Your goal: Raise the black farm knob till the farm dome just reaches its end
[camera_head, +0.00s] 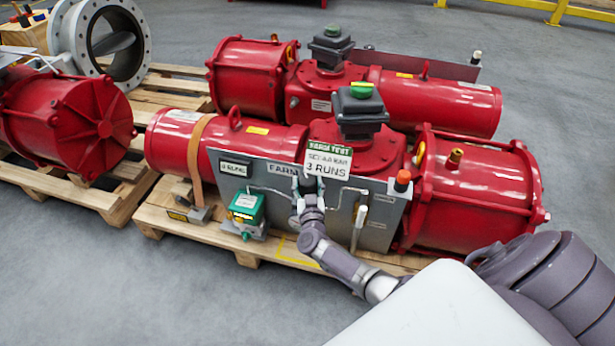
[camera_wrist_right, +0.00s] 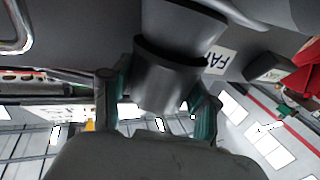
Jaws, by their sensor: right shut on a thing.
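The black farm knob (camera_wrist_right: 165,85) is a dark cylinder in the right wrist view, below a wider dark collar and beside a white label reading "FA". My right gripper (camera_wrist_right: 156,95) has a finger on each side of it and is shut on it. My left gripper is not in view.
A second red actuator (camera_head: 440,103) with its own green dome (camera_head: 333,30) lies behind. A green valve (camera_head: 246,208) and a pale lever (camera_head: 358,226) flank my right arm at the panel. The grey floor (camera_head: 190,300) in front of the pallet is clear.

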